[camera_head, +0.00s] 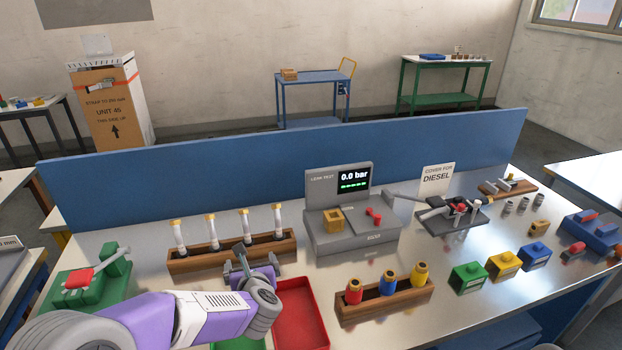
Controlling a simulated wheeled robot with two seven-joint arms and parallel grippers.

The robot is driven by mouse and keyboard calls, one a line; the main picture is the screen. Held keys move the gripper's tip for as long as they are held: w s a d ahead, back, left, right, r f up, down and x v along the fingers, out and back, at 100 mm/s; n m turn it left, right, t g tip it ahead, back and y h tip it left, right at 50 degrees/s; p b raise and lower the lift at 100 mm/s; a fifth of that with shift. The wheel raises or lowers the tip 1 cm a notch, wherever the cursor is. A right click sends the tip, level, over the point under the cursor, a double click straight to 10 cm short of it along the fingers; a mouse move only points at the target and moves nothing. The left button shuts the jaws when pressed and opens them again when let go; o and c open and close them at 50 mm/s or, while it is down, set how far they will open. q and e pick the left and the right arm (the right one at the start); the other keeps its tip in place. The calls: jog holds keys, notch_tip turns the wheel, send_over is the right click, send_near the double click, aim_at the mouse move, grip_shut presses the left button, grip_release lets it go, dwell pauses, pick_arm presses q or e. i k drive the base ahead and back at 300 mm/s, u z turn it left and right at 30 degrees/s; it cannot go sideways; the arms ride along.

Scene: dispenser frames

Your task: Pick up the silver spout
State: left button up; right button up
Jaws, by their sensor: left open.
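A wooden rack (190,264) on the left of the bench holds several upright whitish-silver tubes with brass-coloured tops. One tube (249,226) stands just behind my left gripper (239,262); another (213,231) is a little to the left. I cannot tell for certain which thing is the silver spout. My left gripper is open, with its fingers at the front right of the rack, and seems empty. It hides part of the rack. My right gripper is not in view.
A red tray (302,318) and a partly hidden green tray lie near my left arm. A grey leak tester (340,240) stands mid-bench. A rack (410,303) of coloured bottles is right of the red tray. A blue panel (300,160) closes the back.

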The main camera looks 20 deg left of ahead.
aim_at(248, 241)
jog(key=k, duration=1)
